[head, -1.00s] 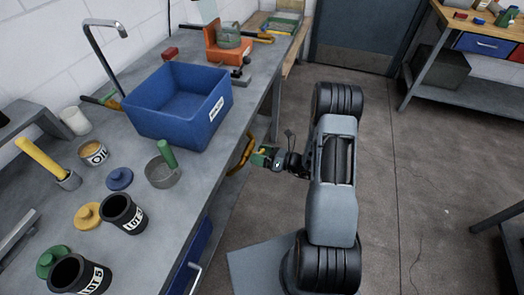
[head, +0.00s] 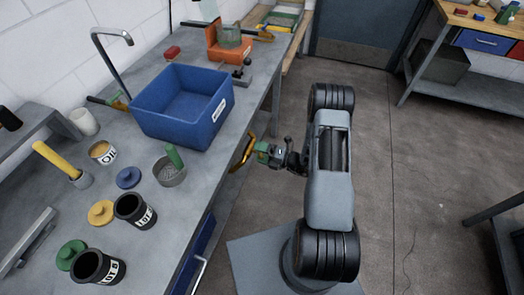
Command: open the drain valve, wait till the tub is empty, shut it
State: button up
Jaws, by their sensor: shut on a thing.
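The blue tub (head: 165,118) stands on the bench, with a white label on its near right wall. Its inside looks plain blue; I cannot tell if any water is in it. A yellow curved handle (head: 242,154) shows at the bench's right edge, below and right of the tub. It looks like the drain valve's lever, but the valve body is not clear. My gripper (head: 259,151), with green at its tip, reaches in from the right to this handle. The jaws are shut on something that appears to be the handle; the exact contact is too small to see.
The grey bench (head: 150,262) holds a tap (head: 112,52), an oil tin (head: 103,152), dark pots (head: 134,209), coloured lids (head: 101,213) and a mesh cup (head: 171,173). An orange vice-like device (head: 228,50) stands behind the tub. The floor (head: 375,150) right of my arm is clear.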

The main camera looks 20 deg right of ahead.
jog(key=shift+a+m, duration=0.1)
jog(key=shift+m, duration=0.7)
jog(key=shift+p, duration=0.3)
jog(key=o, duration=0.6)
jog(key=shift+c, duration=0.2)
jog(key=shift+s+d, duration=0.1)
jog(key=shift+d, duration=0.1)
jog(key=b+v, duration=0.1)
jog(key=v, duration=1.2)
jog(key=shift+s+b, duration=0.2)
jog(key=shift+b, duration=0.2)
jog(key=shift+d, duration=0.1)
